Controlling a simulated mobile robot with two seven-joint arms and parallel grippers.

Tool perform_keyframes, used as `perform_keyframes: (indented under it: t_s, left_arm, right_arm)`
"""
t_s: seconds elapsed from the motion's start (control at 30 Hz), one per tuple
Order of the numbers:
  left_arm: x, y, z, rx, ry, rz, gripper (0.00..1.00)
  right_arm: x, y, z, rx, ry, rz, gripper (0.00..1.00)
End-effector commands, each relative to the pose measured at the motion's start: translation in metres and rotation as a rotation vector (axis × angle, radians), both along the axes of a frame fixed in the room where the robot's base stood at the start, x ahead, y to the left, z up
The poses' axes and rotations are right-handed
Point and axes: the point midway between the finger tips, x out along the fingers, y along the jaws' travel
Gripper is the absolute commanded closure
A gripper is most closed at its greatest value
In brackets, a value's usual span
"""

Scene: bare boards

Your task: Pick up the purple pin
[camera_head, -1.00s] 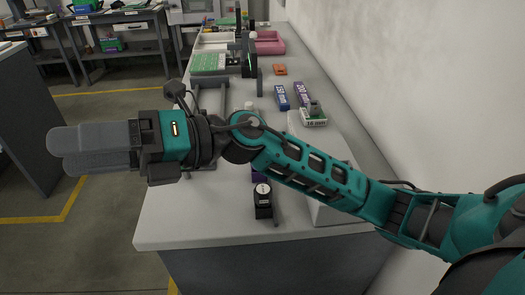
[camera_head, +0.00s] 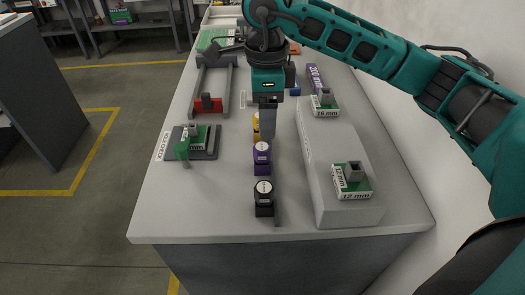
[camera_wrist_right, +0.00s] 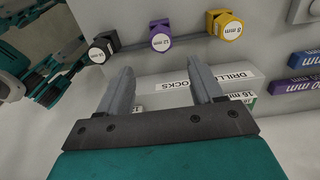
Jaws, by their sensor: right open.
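The purple pin (camera_head: 262,157), with a white label on top, stands in a row between a black pin (camera_head: 263,197) and a yellow pin (camera_head: 257,127). In the right wrist view the purple pin (camera_wrist_right: 160,41) reads 12 mm, between the black pin (camera_wrist_right: 104,48) and the yellow pin (camera_wrist_right: 224,27). My right gripper (camera_head: 268,128) points down over the row, by the yellow pin, partly hiding it. Its fingers (camera_wrist_right: 162,77) are apart and empty in the right wrist view; the purple pin shows beyond their tips. My left gripper is not in view.
A long pale block (camera_head: 330,165) with green-labelled pieces (camera_head: 351,180) lies right of the row, near the wall. A dark plate with a green piece (camera_head: 190,143) lies left. A grey frame with a red part (camera_head: 208,103) stands behind it. Bare table lies at the front left.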

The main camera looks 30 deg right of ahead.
Motion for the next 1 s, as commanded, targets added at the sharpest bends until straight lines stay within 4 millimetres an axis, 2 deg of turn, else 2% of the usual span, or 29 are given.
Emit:
perform_keyframes:
  t_s: [0.1, 0.37, 0.63, 0.77, 1.0]
  left_arm:
    - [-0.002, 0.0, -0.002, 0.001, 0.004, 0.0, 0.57]
    - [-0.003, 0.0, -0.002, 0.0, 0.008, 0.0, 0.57]
    - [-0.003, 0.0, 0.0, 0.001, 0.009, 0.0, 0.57]
    - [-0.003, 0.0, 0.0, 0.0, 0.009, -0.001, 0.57]
    - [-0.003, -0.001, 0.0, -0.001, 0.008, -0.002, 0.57]
  right_arm:
    - [-0.001, 0.0, -0.022, 0.0, 0.004, 0.0, 0.34]
    - [0.001, 0.001, -0.044, 0.003, 0.002, 0.001, 0.34]
    - [0.006, 0.006, -0.082, 0.004, 0.003, 0.001, 0.34]
    - [0.007, 0.006, -0.091, 0.004, 0.0, 0.001, 0.34]
    - [0.007, 0.006, -0.091, 0.004, -0.001, 0.001, 0.36]
